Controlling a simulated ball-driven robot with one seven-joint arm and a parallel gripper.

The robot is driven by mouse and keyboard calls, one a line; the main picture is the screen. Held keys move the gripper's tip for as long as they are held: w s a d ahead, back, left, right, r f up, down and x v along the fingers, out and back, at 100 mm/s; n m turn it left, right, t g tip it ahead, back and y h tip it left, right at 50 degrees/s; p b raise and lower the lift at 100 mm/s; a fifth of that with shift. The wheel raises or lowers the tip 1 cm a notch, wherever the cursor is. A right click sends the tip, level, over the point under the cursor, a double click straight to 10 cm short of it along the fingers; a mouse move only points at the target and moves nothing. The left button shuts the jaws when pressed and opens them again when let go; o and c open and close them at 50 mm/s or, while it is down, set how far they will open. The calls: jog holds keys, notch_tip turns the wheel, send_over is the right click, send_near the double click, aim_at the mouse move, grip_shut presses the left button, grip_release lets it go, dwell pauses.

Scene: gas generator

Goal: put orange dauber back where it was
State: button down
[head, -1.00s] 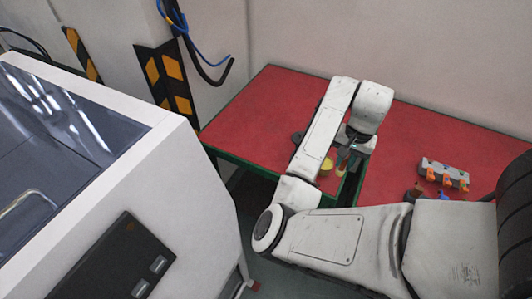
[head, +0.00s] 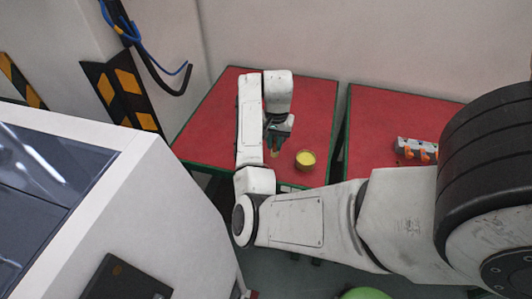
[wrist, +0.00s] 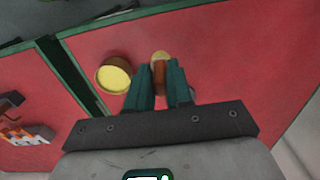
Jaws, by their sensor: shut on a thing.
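My gripper (head: 277,143) hangs over the left red table, left of a round container with yellow contents (head: 306,159). In the wrist view its green fingers (wrist: 161,92) are shut on the orange dauber (wrist: 160,74), a brownish-orange piece with a round tan end pointing away from me. The container (wrist: 114,76) stands just left of the dauber there, apart from it. A grey rack (head: 416,149) with orange pieces is on the right red table; part of it also shows in the wrist view (wrist: 27,136). I cannot tell which slot is empty.
A gap separates the left red table (head: 222,120) from the right red table (head: 375,120). A white machine (head: 160,215) stands at front left. A wall rises behind both tables. The left table's surface around my gripper is mostly bare.

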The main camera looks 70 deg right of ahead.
jog(key=shift+w+d+f, duration=0.2)
jog(key=shift+w+f, duration=0.35)
jog(key=shift+f, duration=0.65)
jog(key=shift+w+d+f, duration=0.25)
jog(key=shift+w+f, duration=0.25)
jog(key=shift+f, duration=0.7)
jog(key=shift+w+d+f, duration=0.2)
jog(key=shift+w+f, duration=0.35)
jog(key=shift+f, duration=0.65)
jog(key=shift+f, duration=0.1)
jog(key=c, duration=1)
grip_release()
jog(key=shift+p, duration=0.3)
